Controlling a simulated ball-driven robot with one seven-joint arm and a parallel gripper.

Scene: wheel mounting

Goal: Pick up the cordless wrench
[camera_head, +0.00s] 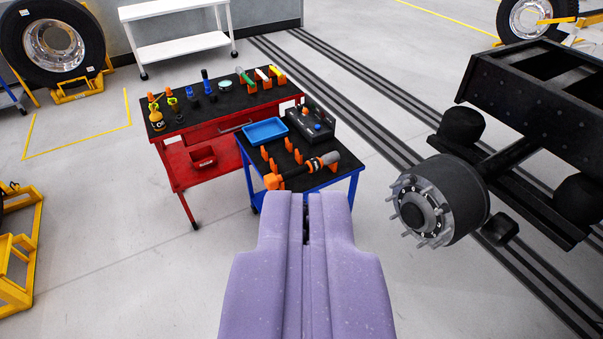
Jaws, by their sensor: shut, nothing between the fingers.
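The cordless wrench (321,162), black, grey and orange, appears to lie on the black top of the blue-legged cart (318,181), toward its front edge. Its orange end is at the left, close to several orange holders. My gripper (305,197) is the purple pair of fingers at bottom centre. The fingers are shut with only a thin dark gap between them and hold nothing. Their tips show just below the cart's front edge in the picture, apart from the wrench. They hide part of the cart's lower frame.
A blue tray (265,131) and a dark box (318,133) sit at the cart's back. A red workbench (179,150) with tools stands behind left. A wheel hub with studs (424,212) on a black chassis is at right. Yellow stands are at left. Floor in front is clear.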

